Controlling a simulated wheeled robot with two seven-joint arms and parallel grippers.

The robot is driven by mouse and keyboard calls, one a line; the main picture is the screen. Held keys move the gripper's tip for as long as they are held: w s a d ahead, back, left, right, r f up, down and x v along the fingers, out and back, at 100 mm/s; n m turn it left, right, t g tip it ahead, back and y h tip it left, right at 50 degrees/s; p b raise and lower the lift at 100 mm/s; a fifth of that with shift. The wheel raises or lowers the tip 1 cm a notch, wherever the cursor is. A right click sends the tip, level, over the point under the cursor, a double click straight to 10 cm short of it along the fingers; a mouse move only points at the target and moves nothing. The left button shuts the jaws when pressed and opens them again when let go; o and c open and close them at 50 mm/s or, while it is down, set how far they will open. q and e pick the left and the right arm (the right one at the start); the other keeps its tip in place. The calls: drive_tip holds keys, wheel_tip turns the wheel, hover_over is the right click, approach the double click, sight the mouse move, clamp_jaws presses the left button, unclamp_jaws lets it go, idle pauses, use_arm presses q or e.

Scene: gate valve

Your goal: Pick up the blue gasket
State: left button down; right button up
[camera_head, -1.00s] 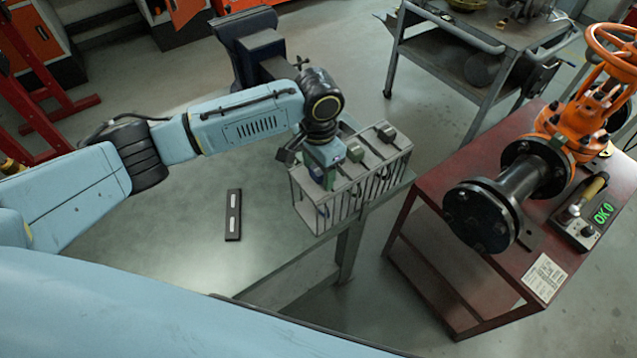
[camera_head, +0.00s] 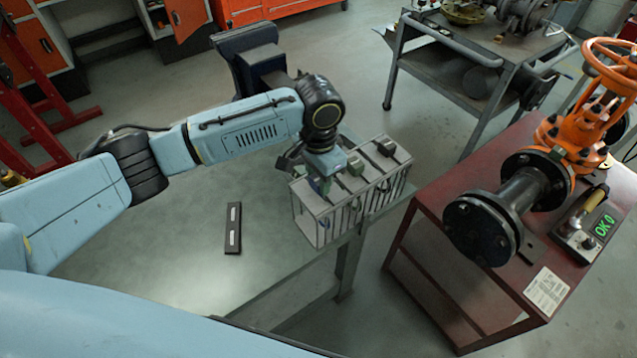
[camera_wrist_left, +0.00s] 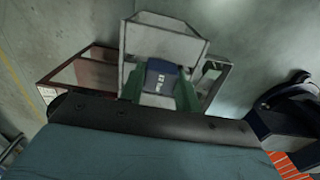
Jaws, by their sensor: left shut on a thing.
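The blue gasket's dark blue block (camera_wrist_left: 163,77) with pale lettering sits between the two green fingers of my left gripper (camera_wrist_left: 160,92) in the left wrist view. The gripper is shut on it. In the head view my left gripper (camera_head: 322,184) points down at the left end of a grey slatted rack (camera_head: 392,186), and the arm and fingers mostly hide the gasket there. I cannot tell whether the gasket is clear of the rack. My right gripper is not in view.
A dark bar (camera_head: 233,228) lies on the grey table (camera_head: 180,235). A vise (camera_head: 250,62) stands behind. A red bench (camera_head: 425,205) carries the orange gate valve (camera_head: 572,135) and black pipe.

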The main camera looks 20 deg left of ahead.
use_arm(q)
wheel_tip(320, 180, up, 17)
drive_tip(key=shift+p, duration=0.3)
drive_tip(key=shift+f, duration=0.15)
drive_tip(key=shift+f+p, duration=0.25)
drive_tip(key=shift+p, duration=0.45)
drive_tip(key=shift+f, duration=0.1)
